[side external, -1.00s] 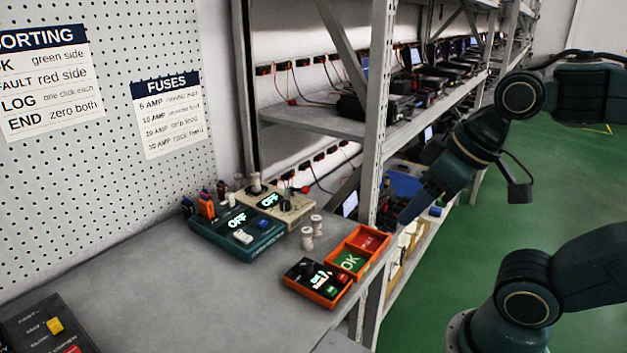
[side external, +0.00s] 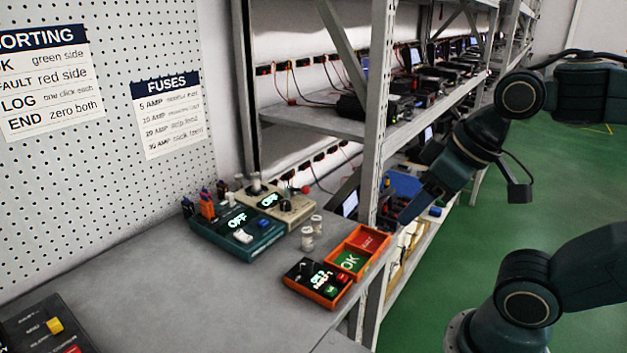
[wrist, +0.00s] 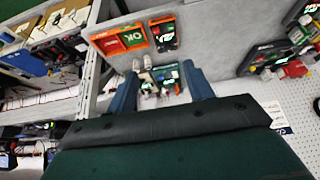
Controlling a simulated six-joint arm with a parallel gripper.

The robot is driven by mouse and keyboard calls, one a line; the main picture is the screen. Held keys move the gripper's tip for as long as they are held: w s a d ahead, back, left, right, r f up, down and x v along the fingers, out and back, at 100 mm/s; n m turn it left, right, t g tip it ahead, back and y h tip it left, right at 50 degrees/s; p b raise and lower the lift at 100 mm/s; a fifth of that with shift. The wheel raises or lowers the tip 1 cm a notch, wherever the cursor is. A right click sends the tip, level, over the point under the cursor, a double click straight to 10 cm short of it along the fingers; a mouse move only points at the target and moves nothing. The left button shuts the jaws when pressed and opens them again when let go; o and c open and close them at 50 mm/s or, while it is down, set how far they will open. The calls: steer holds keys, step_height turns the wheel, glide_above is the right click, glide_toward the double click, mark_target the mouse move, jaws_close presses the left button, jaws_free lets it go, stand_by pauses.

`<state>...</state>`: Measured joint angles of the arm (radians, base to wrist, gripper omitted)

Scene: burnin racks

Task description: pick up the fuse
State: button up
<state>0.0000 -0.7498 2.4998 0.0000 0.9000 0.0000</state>
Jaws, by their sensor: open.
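I cannot tell for sure which thing is the fuse. Two small white cylinders (side external: 307,238) stand on the grey bench beside the teal tester; they also show in the wrist view (wrist: 147,62). The teal tester (side external: 262,243) has an "OFF" display, a white piece on its top and orange and dark pieces at its left end. My gripper (side external: 414,208) is beyond the bench's right edge, in front of the shelving and apart from these things. In the wrist view its two blue fingers (wrist: 159,73) are spread, with nothing held between them.
An orange tray (side external: 383,258) with red and green "OK" sections sits at the bench's right edge, beside an orange-rimmed counter box (side external: 316,294). A beige tester (side external: 293,219) stands behind the teal one. A metal rack post (side external: 376,130) rises nearby. The bench's middle (side external: 190,290) is clear.

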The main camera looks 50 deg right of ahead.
steer(key=shift+w+r, duration=0.1)
steer(key=w+d+r+m, duration=0.15)
steer(key=w+r, duration=0.35)
steer(key=w, duration=0.5)
steer(key=m+h, duration=0.2)
steer(key=m, duration=0.1)
glide_above(256, 175)
steer(key=s+a, duration=0.2)
steer(key=s, duration=0.3)
step_height(256, 175, down, 13)
steer(key=shift+s+f, duration=0.1)
steer(key=shift+s, duration=0.05)
steer(key=shift+f, duration=0.1)
steer(key=shift+x, duration=4.15)
